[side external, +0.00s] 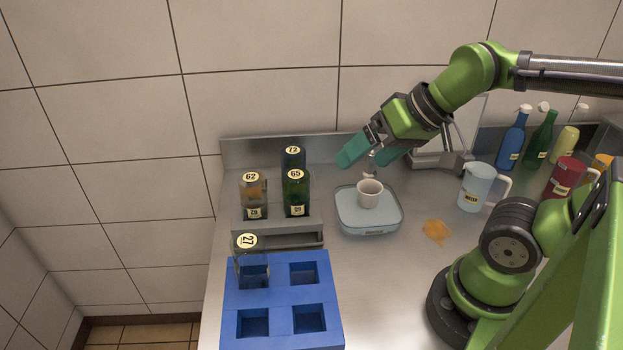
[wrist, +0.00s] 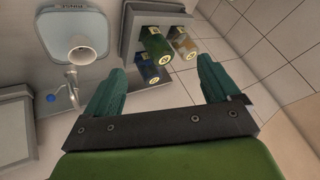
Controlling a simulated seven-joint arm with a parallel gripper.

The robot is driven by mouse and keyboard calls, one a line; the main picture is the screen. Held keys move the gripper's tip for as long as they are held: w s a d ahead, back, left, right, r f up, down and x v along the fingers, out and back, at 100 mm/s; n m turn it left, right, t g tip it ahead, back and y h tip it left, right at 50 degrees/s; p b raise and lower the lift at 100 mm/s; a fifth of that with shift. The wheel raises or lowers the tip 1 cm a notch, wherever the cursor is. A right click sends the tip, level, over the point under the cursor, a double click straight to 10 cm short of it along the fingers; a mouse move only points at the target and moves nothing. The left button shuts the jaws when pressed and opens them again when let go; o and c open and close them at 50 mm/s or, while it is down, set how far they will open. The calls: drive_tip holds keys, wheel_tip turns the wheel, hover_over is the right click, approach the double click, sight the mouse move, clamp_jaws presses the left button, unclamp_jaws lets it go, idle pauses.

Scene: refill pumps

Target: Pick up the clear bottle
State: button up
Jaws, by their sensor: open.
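A clear see-through bottle with label 27 (side external: 247,262) stands in the back left pocket of the blue crate (side external: 281,293). Another see-through bottle, label 62 (side external: 253,193), with amber-brown tones, stands in the grey rack (side external: 279,228); it also shows in the wrist view (wrist: 183,43). Beside it in the rack are a green bottle, label 65 (side external: 296,197), and a dark blue bottle, label 72 (side external: 293,158). My gripper (side external: 367,157) is open and empty, raised above the counter to the right of the rack, touching no bottle. The bottle in the crate is not visible in the wrist view.
A water jug (side external: 474,187), red jug (side external: 565,177), orange spill (side external: 436,231) and several pump bottles are to the right. Three crate pockets are empty.

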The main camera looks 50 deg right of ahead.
drive_tip(key=n+g+h, duration=0.2)
drive_tip(key=g, duration=0.5)
approach(253, 195)
drive_tip(key=shift+w+d+r, duration=0.65)
drive_tip(key=shift+d+r, duration=0.25)
drive_tip(key=shift+d, duration=0.05)
drive_tip(key=f, duration=0.9)
drive_tip(key=w+f, duration=0.1)
drive_tip(key=f, duration=0.4)
drive_tip(key=shift+f, duration=0.2)
drive_tip(key=shift+w, duration=0.1)
drive_tip(key=c, duration=1.2)
wheel_tip(253, 195, up, 16)
drive_tip(key=shift+r, duration=0.1)
